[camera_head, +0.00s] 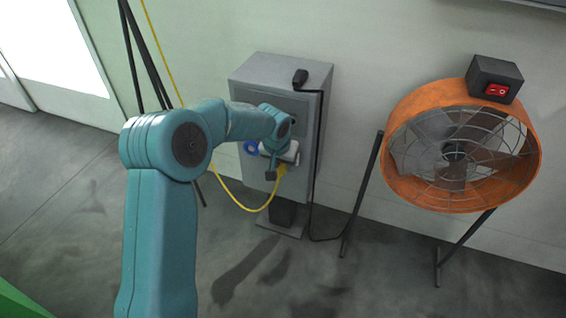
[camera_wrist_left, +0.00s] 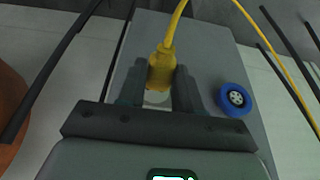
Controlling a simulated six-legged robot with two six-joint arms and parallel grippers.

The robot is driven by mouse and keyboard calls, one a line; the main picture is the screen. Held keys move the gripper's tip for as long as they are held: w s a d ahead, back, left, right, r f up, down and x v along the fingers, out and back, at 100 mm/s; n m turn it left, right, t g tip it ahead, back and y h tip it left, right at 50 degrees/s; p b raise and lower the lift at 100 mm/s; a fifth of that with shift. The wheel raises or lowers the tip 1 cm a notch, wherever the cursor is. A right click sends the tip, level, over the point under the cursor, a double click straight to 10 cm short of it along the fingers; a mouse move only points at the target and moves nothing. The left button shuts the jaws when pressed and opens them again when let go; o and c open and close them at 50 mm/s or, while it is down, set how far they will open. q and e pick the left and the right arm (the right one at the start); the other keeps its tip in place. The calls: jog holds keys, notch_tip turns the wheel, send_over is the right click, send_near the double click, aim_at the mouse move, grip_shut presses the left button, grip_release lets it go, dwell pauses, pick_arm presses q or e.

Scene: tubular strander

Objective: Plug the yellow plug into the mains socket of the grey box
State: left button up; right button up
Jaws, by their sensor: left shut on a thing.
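The yellow plug (camera_wrist_left: 160,72) is between the two fingers of my left gripper (camera_wrist_left: 160,88), which is shut on it. In the head view, the plug (camera_head: 281,169) shows at the front of the grey box (camera_head: 257,75), with its yellow cable hanging in a loop. My left gripper (camera_head: 276,168) is close to the box front, partly hidden by its own wrist. A blue round socket (camera_wrist_left: 233,99) on the box lies right of the gripper in the wrist view; it also shows in the head view (camera_head: 250,148), left of the gripper. Contact between plug and box cannot be told. My right gripper is not in view.
A black plug (camera_head: 300,77) lies on top of the box, its black cable running down the right side. An orange fan (camera_head: 460,150) with a red switch (camera_head: 496,90) stands at right. Black poles (camera_head: 146,60) stand at left. The floor in front is clear.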

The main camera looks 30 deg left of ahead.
pick_arm(q)
jog(key=shift+w+a+p, duration=0.25)
jog(key=shift+w+p, duration=0.5)
jog(key=shift+w, duration=0.2)
jog(key=o, duration=1.1)
jog(key=shift+o, duration=0.2)
